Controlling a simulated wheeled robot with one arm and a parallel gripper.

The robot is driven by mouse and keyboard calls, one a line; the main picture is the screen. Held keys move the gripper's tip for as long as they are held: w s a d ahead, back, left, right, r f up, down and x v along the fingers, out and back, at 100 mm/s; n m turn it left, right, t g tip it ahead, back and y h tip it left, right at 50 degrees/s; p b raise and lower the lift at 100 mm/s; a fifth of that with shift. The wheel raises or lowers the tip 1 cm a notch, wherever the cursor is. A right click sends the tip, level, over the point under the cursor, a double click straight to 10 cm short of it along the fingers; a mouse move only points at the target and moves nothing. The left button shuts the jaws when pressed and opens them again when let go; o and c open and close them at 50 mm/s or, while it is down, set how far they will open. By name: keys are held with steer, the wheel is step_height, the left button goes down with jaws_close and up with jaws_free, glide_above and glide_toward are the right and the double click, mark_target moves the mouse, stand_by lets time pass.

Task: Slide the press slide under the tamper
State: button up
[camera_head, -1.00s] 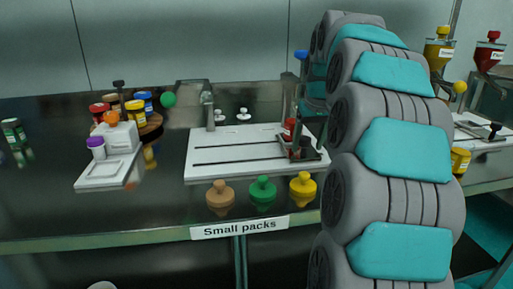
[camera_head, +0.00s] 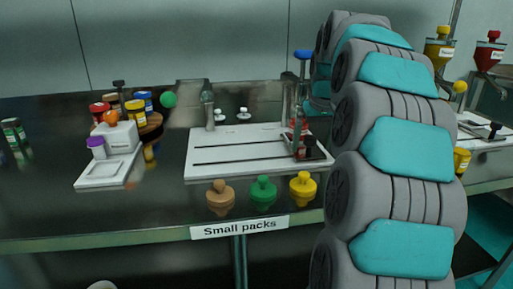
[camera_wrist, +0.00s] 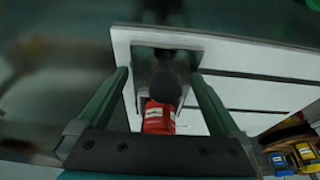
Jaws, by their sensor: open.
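The press is a white board with two dark grooves (camera_head: 235,170) on the bench. At its right end a dark press slide with a black knob (camera_head: 309,142) carries a red jar (camera_head: 299,130). In the wrist view the black knob (camera_wrist: 166,86) and the red jar (camera_wrist: 158,118) lie between the fingers of my gripper (camera_wrist: 160,78). The fingers are open, with gaps on both sides. In the head view my arm partly covers this end. A grey upright (camera_head: 208,108) stands at the board's back left; I cannot tell whether it is the tamper.
Brown (camera_head: 220,195), green (camera_head: 263,190) and yellow (camera_head: 303,187) knobbed pieces stand along the front edge. A white device (camera_head: 112,160) and several coloured jars stand to the left. Hoppers (camera_head: 438,50) are at the right. The bench between device and board is clear.

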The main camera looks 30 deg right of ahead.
steer(key=shift+p+v, duration=0.95)
steer(key=shift+v, duration=1.45)
steer(key=v, duration=0.4)
steer(key=shift+s+r, duration=0.1)
